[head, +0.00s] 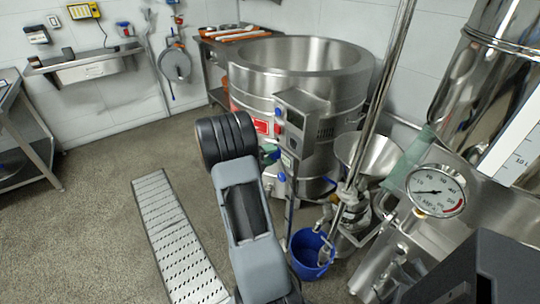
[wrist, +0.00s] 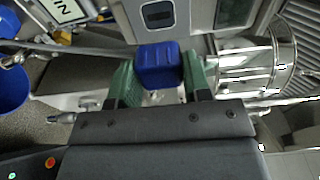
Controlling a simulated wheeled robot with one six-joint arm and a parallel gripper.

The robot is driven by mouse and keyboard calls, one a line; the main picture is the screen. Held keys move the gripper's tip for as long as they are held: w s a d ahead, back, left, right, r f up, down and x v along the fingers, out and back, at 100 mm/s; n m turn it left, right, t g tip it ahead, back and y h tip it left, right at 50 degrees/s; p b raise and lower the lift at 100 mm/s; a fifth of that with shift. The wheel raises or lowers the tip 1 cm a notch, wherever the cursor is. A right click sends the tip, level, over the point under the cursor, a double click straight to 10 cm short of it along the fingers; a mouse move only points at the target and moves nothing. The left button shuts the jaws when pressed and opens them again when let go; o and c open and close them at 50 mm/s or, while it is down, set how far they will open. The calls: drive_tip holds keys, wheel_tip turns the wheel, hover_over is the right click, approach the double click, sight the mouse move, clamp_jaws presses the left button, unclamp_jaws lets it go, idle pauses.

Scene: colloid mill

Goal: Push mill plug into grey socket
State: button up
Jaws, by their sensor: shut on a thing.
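My gripper (wrist: 158,82) has green fingers shut on a blue block-shaped plug (wrist: 157,62), one finger on each side. In the head view only a bit of green finger of my gripper (head: 269,152) shows past my dark arm, and the plug is hidden there. Beyond the plug in the wrist view is a grey panel (wrist: 182,16) with dark framed recesses; the plug appears just short of it. I cannot tell which part is the grey socket, or whether the plug touches it.
A large steel vat (head: 342,88) with a control box (head: 306,130) stands before my arm. A steel funnel (head: 372,155), a blue bucket (head: 309,256) and a pressure gauge (head: 436,191) crowd the right. A floor grate (head: 176,235) and open floor lie left.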

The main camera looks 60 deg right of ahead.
sight(294, 144)
drive_tip(key=shift+d, duration=0.1)
idle(0.3)
drive_tip(key=shift+w+b+x, duration=0.15)
drive_tip(key=shift+b+x, duration=0.5)
drive_tip(key=shift+x, duration=0.75)
drive_tip(key=shift+w+b+x, duration=0.1)
drive_tip(key=shift+b+x, duration=0.5)
drive_tip(key=shift+x, duration=0.8)
drive_tip(key=shift+w+d+p, duration=0.1)
drive_tip(key=shift+p, duration=1.45)
drive_tip(key=shift+s+d, duration=0.2)
drive_tip(key=shift+d, duration=0.3)
idle(0.8)
drive_tip(key=o, duration=1)
drive_tip(key=shift+c, duration=0.2)
drive_tip(key=v, duration=1.4)
drive_tip(key=shift+p, duration=0.45)
drive_tip(key=shift+w+d, duration=0.1)
drive_tip(key=shift+d, duration=0.05)
